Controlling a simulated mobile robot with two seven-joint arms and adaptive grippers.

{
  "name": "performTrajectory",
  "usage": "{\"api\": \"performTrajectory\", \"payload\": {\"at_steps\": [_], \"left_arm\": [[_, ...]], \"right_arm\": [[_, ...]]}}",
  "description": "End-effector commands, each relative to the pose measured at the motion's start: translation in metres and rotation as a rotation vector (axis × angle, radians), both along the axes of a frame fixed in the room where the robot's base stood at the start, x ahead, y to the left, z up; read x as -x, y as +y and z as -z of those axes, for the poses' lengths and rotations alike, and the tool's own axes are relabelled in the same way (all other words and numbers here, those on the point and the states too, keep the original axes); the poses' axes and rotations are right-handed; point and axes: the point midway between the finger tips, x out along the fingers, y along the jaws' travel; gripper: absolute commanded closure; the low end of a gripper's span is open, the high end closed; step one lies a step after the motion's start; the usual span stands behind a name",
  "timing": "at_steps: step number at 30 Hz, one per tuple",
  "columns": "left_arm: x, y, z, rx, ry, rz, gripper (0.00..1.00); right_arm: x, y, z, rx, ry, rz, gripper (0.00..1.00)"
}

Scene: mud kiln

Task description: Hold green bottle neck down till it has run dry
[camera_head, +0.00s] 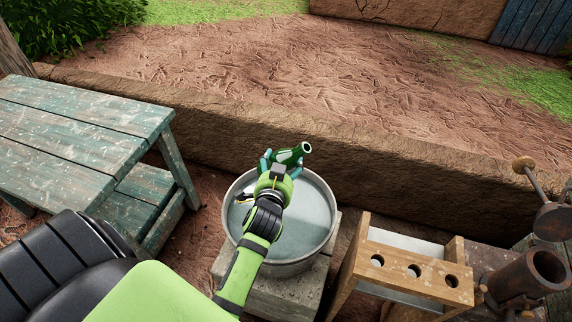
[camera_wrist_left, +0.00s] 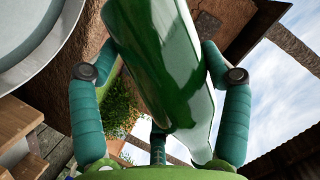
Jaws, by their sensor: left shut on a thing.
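The green bottle (camera_head: 292,153) is in my left gripper (camera_head: 279,164), above a round metal basin (camera_head: 325,244). In the head view its open mouth points right and a little away from me. The bottle looks tilted well over, but I cannot tell how far its neck dips. No stream from the mouth is visible. My right gripper is not in view.
The basin stands on a stone block (camera_head: 258,290). A wooden rack (camera_head: 415,272) with three holes stands to the right, beside a rusty metal tube (camera_head: 535,274). A worn green bench (camera_head: 75,125) is at left. A low mud wall (camera_head: 400,165) runs behind.

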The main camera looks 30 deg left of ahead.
Motion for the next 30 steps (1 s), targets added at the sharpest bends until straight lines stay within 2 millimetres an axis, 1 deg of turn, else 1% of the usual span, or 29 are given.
{"api": "performTrajectory", "payload": {"at_steps": [3, 8, 15, 18, 21, 30], "left_arm": [[0.0, 0.001, -0.007, 0.071, -0.01, 0.001, 0.62], [0.0, 0.002, -0.008, 0.226, -0.033, -0.001, 0.62], [0.0, 0.002, -0.007, 0.515, -0.076, 0.001, 0.62], [0.0, 0.001, -0.003, 0.617, -0.091, 0.001, 0.62], [0.0, 0.001, -0.002, 0.66, -0.099, 0.0, 0.62], [0.0, 0.0, -0.001, 0.663, -0.1, 0.001, 0.62]], "right_arm": [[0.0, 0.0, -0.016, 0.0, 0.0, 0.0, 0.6], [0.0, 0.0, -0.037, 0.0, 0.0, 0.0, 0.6], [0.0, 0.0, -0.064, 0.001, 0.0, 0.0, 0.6], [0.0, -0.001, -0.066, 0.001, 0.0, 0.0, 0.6], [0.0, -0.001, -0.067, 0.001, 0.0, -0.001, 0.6], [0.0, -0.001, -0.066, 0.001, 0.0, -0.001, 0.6]]}}
